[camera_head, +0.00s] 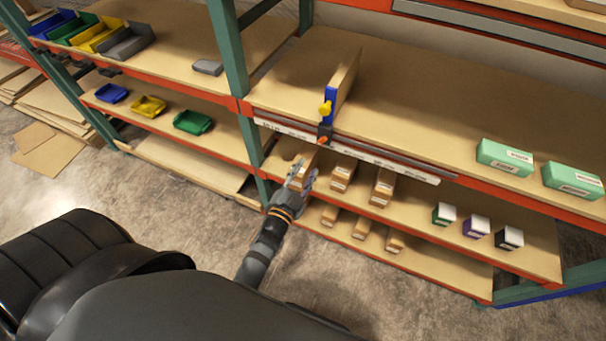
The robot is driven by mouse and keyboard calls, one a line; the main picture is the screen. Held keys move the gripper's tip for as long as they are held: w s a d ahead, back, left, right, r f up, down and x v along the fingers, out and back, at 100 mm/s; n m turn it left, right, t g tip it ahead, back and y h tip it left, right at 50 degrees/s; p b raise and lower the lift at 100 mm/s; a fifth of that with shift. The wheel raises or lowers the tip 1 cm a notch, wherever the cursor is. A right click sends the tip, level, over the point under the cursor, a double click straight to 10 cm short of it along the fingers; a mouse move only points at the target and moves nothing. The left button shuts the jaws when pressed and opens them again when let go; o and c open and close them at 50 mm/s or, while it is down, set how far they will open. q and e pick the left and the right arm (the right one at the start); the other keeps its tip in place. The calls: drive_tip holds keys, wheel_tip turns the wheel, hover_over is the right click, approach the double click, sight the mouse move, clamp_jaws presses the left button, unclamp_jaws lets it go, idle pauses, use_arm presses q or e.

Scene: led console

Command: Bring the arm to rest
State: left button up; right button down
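My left gripper (303,175) is in front of the shelf unit, by the front edge of the middle shelf on the right bay. Its two fingers point up and away and look spread apart, with nothing seen between them. The nearest things behind it are brown boxes (343,174) on that shelf; I cannot tell whether it touches any of them. My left forearm comes up from the bottom of the view over the concrete floor. My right gripper is not in view.
Small cartons (476,226) stand right on the middle shelf. Coloured bins (193,122) sit left. A green post (229,50) separates the bays. The floor (190,225) in front is clear.

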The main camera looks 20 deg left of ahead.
use_arm(q)
drive_tip(key=shift+s, duration=0.75)
